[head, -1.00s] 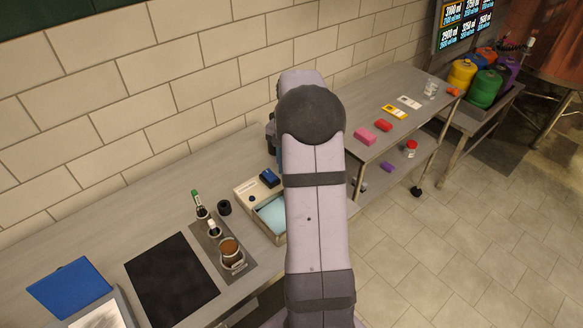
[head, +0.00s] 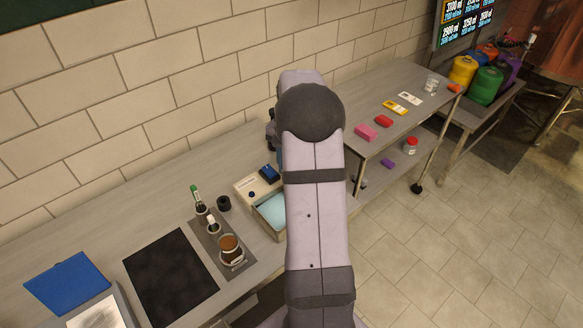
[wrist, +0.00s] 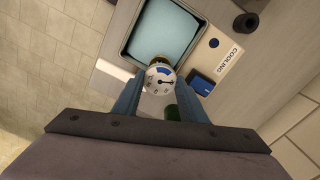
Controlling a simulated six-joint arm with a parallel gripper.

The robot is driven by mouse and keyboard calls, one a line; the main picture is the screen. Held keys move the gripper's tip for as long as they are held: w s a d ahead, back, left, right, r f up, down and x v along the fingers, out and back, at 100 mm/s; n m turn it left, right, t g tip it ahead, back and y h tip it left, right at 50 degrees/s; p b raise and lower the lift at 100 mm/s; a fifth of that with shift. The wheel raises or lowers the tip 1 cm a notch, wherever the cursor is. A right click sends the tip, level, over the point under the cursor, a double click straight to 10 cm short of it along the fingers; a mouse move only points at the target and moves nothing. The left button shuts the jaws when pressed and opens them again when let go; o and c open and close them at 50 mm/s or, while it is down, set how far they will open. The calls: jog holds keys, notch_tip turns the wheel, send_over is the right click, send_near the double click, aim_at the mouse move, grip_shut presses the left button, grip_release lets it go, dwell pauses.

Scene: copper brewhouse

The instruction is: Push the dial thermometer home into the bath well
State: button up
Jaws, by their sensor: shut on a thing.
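The dial thermometer (wrist: 160,80) shows its round white face, with a blue sector and a black pointer, in the wrist view. My gripper (wrist: 161,77) is shut on it, one blue finger on each side. A brass-coloured piece shows just past the dial at the near rim of the cooling bath (wrist: 125,52); I cannot tell whether it is the well or part of the thermometer. The stem and how deep it sits are hidden. In the head view my arm covers the gripper and thermometer, and part of the bath (head: 258,222) shows left of it.
The bath's white panel (wrist: 229,66) reads COOLING and carries a blue block (wrist: 203,82). A black cylinder (head: 224,203), bottles (head: 200,209) and a jar of brown liquid (head: 230,247) stand left of the bath. A second table (head: 385,150) is at right.

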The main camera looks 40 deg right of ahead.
jog(key=shift+f, duration=0.35)
jog(key=o, duration=1.3)
jog(key=shift+c, duration=0.2)
jog(key=shift+r, duration=0.1)
jog(key=shift+r+p, duration=2.1)
jog(key=shift+r, duration=0.4)
notch_tip(320, 180, up, 7)
jog(key=b, duration=0.2)
